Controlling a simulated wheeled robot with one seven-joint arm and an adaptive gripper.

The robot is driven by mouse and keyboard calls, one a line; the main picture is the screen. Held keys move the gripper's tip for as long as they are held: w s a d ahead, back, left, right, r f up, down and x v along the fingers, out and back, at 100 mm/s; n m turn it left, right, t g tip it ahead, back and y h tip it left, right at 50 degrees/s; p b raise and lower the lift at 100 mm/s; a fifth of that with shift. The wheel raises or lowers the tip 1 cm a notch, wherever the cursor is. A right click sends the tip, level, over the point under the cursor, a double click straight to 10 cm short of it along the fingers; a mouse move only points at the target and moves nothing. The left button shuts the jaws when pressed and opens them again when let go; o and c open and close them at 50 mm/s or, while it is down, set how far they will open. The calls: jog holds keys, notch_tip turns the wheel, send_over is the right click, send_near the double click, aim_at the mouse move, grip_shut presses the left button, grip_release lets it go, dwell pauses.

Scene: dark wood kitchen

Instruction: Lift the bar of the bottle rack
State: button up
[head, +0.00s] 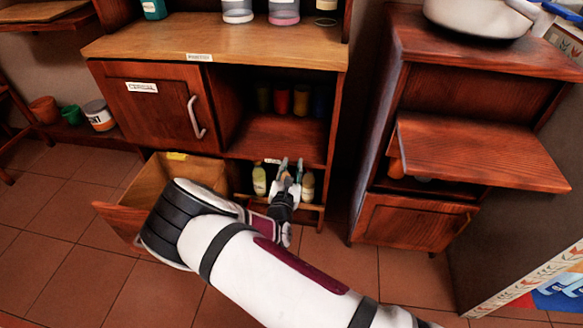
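The bottle rack is the low open bay at the bottom right of the wooden cabinet. Its wooden bar (314,207) runs across the front, low down, and is partly hidden by my arm. A pale yellow bottle (259,182) stands behind it on the left, and another pale bottle (307,187) stands on the right. My gripper (290,163) is in front of the rack, between these two bottles in the picture. Its two fingers are apart, with nothing seen between them. Whether it touches the bar or a bottle cannot be told.
An open drawer (125,217) juts out left of the rack, partly behind my arm. A second wooden cabinet (412,222) stands to the right. Tiled floor (60,250) is clear at left.

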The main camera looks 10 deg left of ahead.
grip_shut()
jog(key=shift+o, duration=2.2)
grip_release()
jog(key=s, duration=1.2)
jog(key=shift+a, duration=0.25)
jog(key=shift+c, duration=0.3)
